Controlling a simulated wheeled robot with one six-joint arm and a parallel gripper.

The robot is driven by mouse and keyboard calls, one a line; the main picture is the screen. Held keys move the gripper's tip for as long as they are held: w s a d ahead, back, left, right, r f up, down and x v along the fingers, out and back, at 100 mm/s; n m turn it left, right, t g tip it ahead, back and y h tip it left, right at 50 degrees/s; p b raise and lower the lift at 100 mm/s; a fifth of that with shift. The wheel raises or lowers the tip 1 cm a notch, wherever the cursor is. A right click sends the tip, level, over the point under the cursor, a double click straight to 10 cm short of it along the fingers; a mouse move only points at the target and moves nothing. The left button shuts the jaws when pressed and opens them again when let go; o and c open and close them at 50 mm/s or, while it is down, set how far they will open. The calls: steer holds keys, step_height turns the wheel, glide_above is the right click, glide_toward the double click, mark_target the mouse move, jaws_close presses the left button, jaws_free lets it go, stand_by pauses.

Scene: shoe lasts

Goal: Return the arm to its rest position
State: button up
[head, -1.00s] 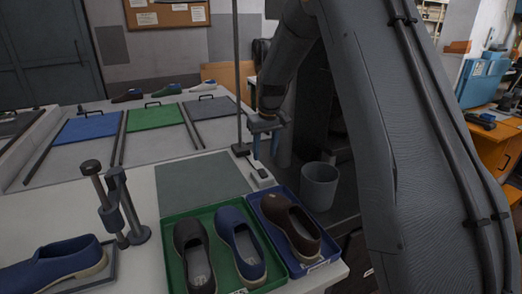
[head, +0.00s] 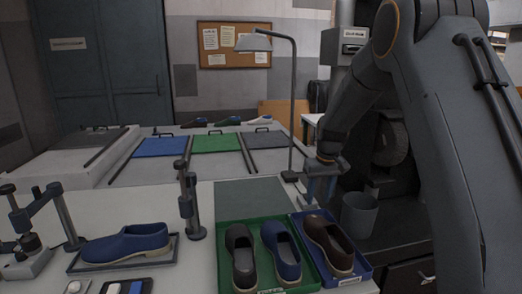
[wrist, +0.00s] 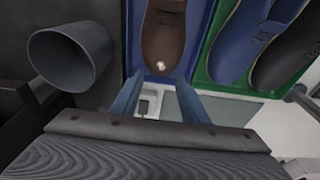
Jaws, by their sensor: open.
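My arm comes in from the right side of the head view and bends down. My gripper (head: 319,188) hangs beyond the back edge of the blue tray. In the wrist view, the two blue fingers of my gripper (wrist: 160,100) stand apart with nothing between them. A brown shoe (wrist: 165,38) in the blue tray (wrist: 140,45) lies just past the fingertips. The brown shoe (head: 328,243) and blue tray (head: 366,268) also show in the head view.
A green tray (head: 224,284) holds a dark shoe (head: 242,257) and a blue shoe (head: 281,251). A grey bin (head: 358,214) stands right of my gripper. A lamp (head: 292,110) rises behind it. The grey mat (head: 250,198) is bare.

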steer(key=shift+s+r, duration=0.15)
steer(key=shift+s, duration=0.9)
steer(key=s+f+m, duration=0.1)
steer(key=s+m, duration=0.1)
steer(key=s, duration=3.1)
steer(key=shift+a+f+g+b, duration=0.2)
steer(key=shift+g+b, duration=0.1)
